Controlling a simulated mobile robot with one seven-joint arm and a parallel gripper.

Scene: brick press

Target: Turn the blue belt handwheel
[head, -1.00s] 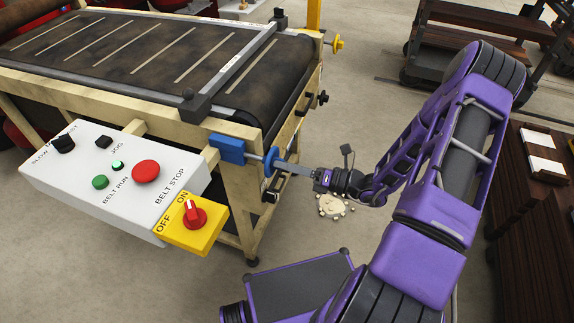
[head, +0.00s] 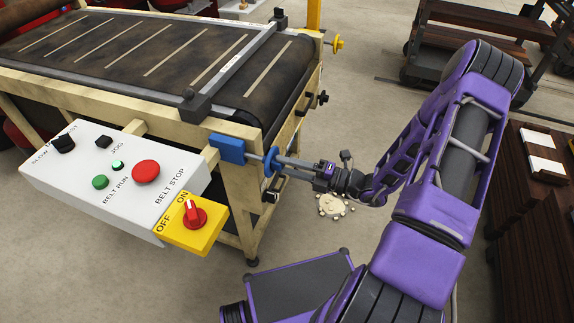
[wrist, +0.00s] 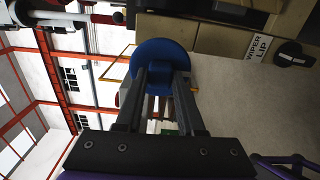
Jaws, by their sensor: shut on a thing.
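The blue belt handwheel (head: 270,168) sits at the near corner of the conveyor frame, on a shaft beside a blue block (head: 228,149). My gripper (head: 283,163) reaches it from the right, its fingers pointing left at the wheel's face. In the wrist view the round blue wheel (wrist: 160,48) is straight ahead. The two dark fingers of my gripper (wrist: 161,72) are shut on the wheel's smaller blue hub, one on each side. The fingertips' exact contact is hard to see in the head view.
A white control box (head: 120,180) with buttons and a yellow switch panel (head: 196,222) stands left of the wheel. The conveyor belt (head: 150,50) lies behind. A small black knob (head: 323,97) and a yellow handwheel (head: 338,43) stick out farther back.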

